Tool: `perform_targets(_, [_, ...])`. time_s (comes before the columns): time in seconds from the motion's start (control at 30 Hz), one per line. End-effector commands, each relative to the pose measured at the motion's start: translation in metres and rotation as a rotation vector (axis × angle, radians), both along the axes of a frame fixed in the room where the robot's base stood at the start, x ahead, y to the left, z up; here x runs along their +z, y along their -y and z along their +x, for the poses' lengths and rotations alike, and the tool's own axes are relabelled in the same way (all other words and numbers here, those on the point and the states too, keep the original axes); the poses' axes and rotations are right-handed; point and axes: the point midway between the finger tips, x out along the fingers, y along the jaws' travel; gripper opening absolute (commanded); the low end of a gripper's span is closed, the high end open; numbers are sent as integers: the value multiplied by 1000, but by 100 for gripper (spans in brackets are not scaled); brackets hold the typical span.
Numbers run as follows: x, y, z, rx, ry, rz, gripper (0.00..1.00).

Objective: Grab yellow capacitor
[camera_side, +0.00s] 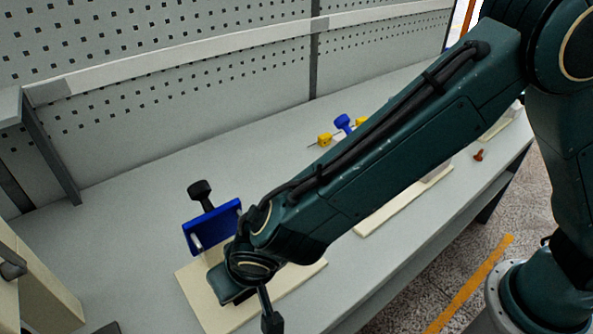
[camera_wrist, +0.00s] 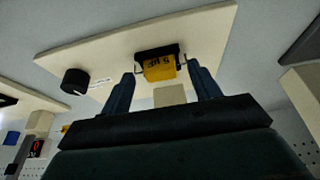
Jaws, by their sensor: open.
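A yellow capacitor (camera_wrist: 160,71) with dark printing and thin wire leads sits at a black holder on a cream board (camera_wrist: 215,25) in the wrist view. My gripper (camera_wrist: 160,77) is open, with one dark finger on each side of the capacitor and gaps between. I cannot tell whether the fingertips reach its depth. In the side view, my arm hides the capacitor on the cream board (camera_side: 198,290), and the gripper's fingers cannot be made out there.
A black knob (camera_wrist: 75,81) stands on the board. A blue plate (camera_side: 212,227) with a black knob (camera_side: 200,190) stands at the board's back. Yellow parts (camera_side: 325,140) and a blue part (camera_side: 343,122) lie farther back.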

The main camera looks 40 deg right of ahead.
Motion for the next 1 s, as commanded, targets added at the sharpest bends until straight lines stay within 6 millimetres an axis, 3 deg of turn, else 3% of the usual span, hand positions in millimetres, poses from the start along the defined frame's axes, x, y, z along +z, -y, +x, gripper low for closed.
perform_targets(0.57, [-4,0,2,0,1,1,62])
perform_targets(0.6, [-4,0,2,0,1,1,60])
perform_targets(0.83, [-4,0,2,0,1,1,15])
perform_targets(1.0, [-4,0,2,0,1,1,10])
